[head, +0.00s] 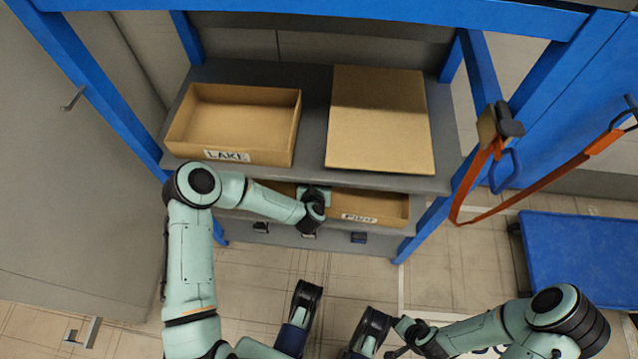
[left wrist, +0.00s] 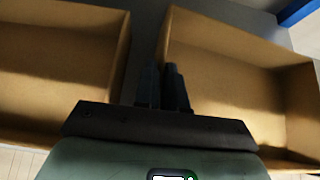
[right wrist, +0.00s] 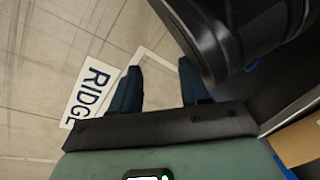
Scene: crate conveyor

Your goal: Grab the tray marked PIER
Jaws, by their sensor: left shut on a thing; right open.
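The tray with the label that seems to read PIER (head: 388,222) sits on the lower shelf at the right, under the upper board; the lettering is small and blurred. My left gripper (head: 314,212) is at this tray's left end. In the left wrist view its fingers (left wrist: 164,88) are close together on the near left corner wall of the right-hand cardboard tray (left wrist: 225,48). My right gripper (right wrist: 160,72) is open and empty above the floor, away from the shelves.
Another open tray (left wrist: 122,60) stands just left on the lower shelf. On the upper shelf (head: 312,130) are a tray marked LAKE (head: 178,152) and a closed-looking cardboard box (head: 380,135). Blue posts (head: 425,222) frame the rack. A blue cart (head: 585,255) stands right; a RIDGE floor label (right wrist: 88,95) shows.

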